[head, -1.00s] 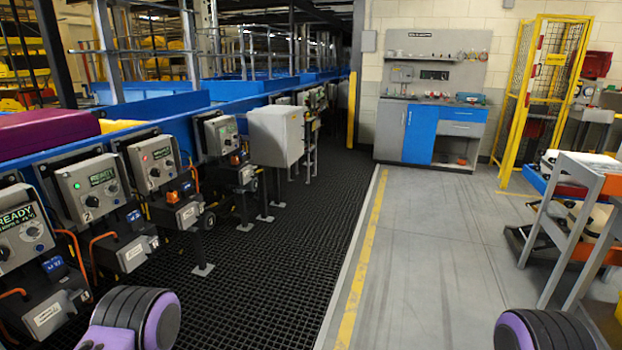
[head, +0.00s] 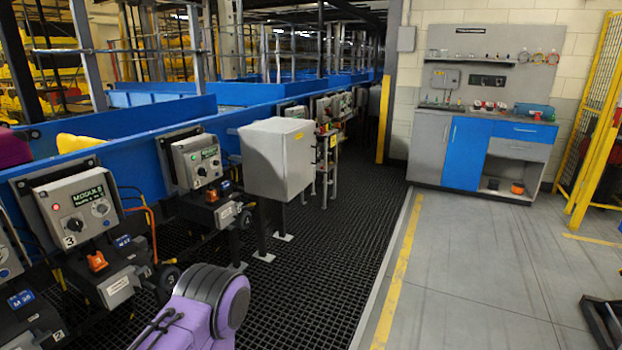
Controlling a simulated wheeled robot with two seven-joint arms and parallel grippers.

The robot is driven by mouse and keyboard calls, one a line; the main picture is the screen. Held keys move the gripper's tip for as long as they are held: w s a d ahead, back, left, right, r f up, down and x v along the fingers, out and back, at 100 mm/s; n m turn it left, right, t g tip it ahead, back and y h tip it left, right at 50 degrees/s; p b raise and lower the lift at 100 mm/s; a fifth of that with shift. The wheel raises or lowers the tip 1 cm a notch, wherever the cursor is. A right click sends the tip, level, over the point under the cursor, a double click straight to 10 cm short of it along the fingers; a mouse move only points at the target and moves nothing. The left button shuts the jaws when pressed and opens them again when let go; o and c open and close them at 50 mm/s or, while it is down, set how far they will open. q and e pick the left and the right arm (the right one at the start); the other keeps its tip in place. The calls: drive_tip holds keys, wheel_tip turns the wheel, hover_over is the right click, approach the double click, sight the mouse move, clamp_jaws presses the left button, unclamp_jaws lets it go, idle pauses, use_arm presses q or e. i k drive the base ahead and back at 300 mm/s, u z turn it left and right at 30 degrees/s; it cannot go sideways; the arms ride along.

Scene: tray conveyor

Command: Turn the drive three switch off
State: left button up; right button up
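The drive three control box (head: 78,205) is a grey box marked 3 at the left of the head view. The switch's position is too small to tell. A purple and black part of my arm (head: 205,305) shows at the bottom, right of the drive unit and apart from it. Neither gripper's fingers are in view.
Another control box (head: 197,160) with a green display stands farther along the blue conveyor (head: 130,135). A blue and grey workbench (head: 480,150) is at the back.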

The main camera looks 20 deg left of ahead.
sight(76, 224)
drive_tip(key=u, duration=0.5)
drive_tip(key=i, duration=1.1)
drive_tip(key=u, duration=0.85)
